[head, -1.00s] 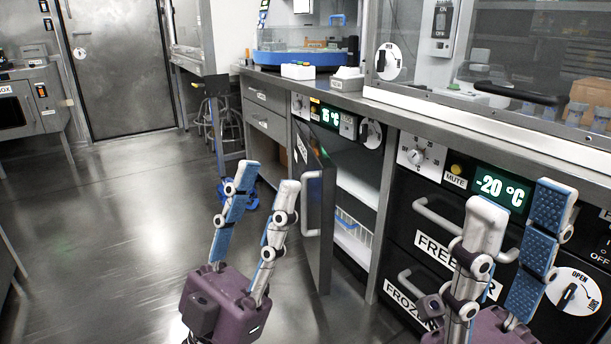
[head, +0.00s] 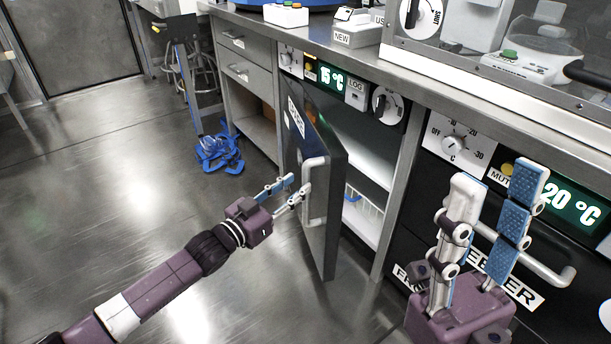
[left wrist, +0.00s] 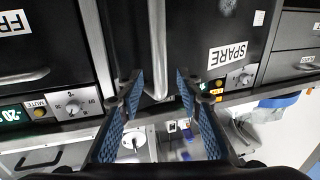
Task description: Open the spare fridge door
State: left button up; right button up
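The spare fridge door (head: 325,235) stands ajar in the head view, swung out from its cabinet, with a vertical metal handle (head: 314,190) on its outer face. In the left wrist view, which looks upside down, the handle (left wrist: 158,50) runs down between the two spread blue-padded fingers, beside the SPARE label (left wrist: 228,55). Contact cannot be told. My right gripper (head: 498,175) is raised at the right, open and empty, in front of the freezer.
The freezer (head: 545,262) with its metal handle is right of the fridge. Drawers (head: 245,70) and an open shelf are to the left.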

aim_at(303, 180)
pick_arm(q)
jog(key=b+x, duration=0.1)
jog(key=x, duration=0.4)
jog(key=shift+c, duration=0.2)
grip_shut()
